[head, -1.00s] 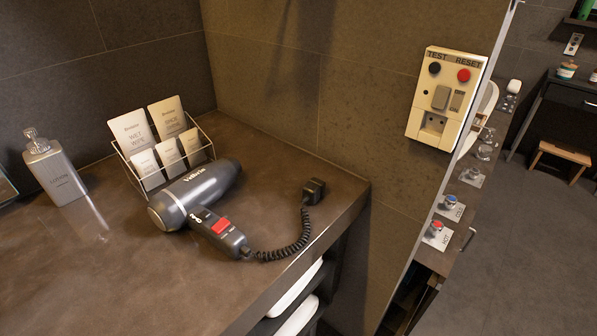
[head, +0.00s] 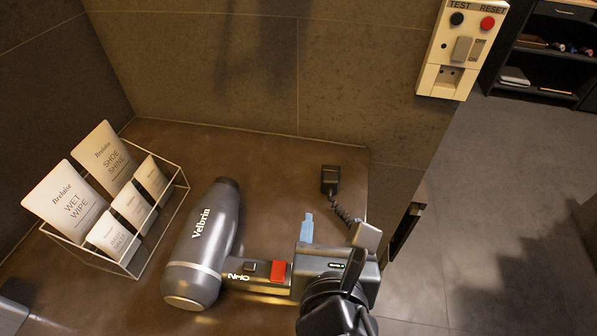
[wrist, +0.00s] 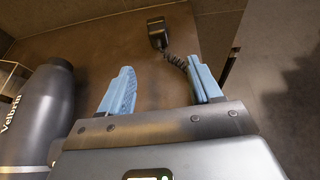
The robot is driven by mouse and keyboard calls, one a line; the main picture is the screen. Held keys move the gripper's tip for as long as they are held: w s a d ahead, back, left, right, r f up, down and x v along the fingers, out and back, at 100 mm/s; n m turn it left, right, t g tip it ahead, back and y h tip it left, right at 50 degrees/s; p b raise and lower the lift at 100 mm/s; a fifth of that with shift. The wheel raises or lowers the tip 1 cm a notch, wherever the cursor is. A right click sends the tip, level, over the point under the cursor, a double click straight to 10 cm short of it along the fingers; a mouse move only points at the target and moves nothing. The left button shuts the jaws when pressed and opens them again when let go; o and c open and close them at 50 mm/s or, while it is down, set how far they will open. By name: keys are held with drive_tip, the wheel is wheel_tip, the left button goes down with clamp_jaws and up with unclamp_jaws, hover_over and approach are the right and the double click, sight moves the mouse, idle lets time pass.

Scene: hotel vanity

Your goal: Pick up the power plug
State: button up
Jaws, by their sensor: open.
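The black power plug (head: 330,180) lies on the brown counter near its right edge, with a coiled cord running from it toward the hair dryer. In the wrist view the plug (wrist: 157,34) is at the top middle, ahead of my fingertips and roughly between their lines. My gripper (head: 337,228) is open and empty, with blue fingers apart. It also shows in the wrist view (wrist: 161,66). The fingers do not touch the plug. My gripper hides part of the cord and the hair dryer's handle end in the head view.
The grey hair dryer (head: 203,240) lies left of my gripper. A wire rack (head: 130,271) of cards stands farther left. The wall outlet (head: 447,75) with TEST and RESET buttons is at the upper right. Bare counter lies behind the hair dryer.

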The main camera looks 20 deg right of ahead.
sight(330, 187)
drive_tip(key=shift+w+a+r, duration=0.1)
drive_tip(key=shift+w, duration=0.15)
drive_tip(key=x, duration=1.1)
drive_tip(key=shift+w+d, duration=0.25)
drive_tip(key=c, duration=1.1)
